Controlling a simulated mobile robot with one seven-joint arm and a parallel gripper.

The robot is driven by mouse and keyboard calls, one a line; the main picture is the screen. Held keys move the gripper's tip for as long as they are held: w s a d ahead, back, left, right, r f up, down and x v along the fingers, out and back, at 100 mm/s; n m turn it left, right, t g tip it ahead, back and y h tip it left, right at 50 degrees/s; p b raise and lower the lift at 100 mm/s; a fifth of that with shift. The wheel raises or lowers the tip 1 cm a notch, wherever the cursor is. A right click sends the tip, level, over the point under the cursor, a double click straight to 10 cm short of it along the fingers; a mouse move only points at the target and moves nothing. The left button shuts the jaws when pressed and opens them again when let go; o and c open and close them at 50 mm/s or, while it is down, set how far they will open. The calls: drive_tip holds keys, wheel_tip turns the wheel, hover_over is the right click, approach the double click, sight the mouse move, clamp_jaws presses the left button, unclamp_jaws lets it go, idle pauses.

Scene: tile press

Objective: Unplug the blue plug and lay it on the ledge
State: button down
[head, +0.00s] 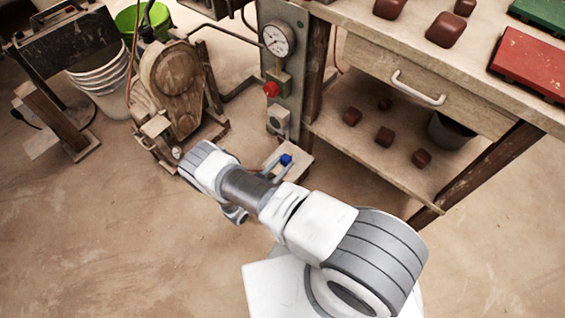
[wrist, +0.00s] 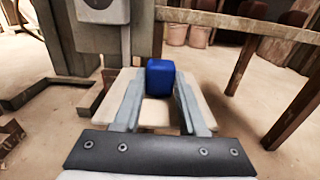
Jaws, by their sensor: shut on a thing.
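The blue plug (head: 286,159) is a small blue block, and in the wrist view the same plug (wrist: 160,77) sits between the fingertips. My gripper (wrist: 158,95) is shut on it; in the head view the gripper (head: 282,163) is partly hidden by my arm. The plug is apart from the pale outlet box (head: 278,117) on the grey post, which also shows at the upper left of the wrist view (wrist: 104,9). The pale ledge (head: 298,161) is at the post's foot, below the plug; in the wrist view the ledge (wrist: 195,112) lies behind and under the fingers. I cannot tell whether plug and ledge touch.
The grey post (head: 298,72) carries a gauge (head: 276,39) and a red knob (head: 271,89) above the outlet. A workbench with a drawer (head: 430,85) and lower shelf (head: 375,150) stands to the right. A wooden machine (head: 178,82) stands to the left. The front floor is clear.

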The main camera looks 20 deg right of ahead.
drive_tip(key=shift+c, duration=1.9)
unclamp_jaws()
drive_tip(key=s+a+r+p, duration=0.3)
drive_tip(key=s+a+r, duration=0.1)
drive_tip(key=a+r, duration=0.2)
drive_tip(key=shift+s+a+r+p, duration=0.25)
drive_tip(key=shift+s+r+p, duration=0.15)
drive_tip(key=shift+r, duration=0.1)
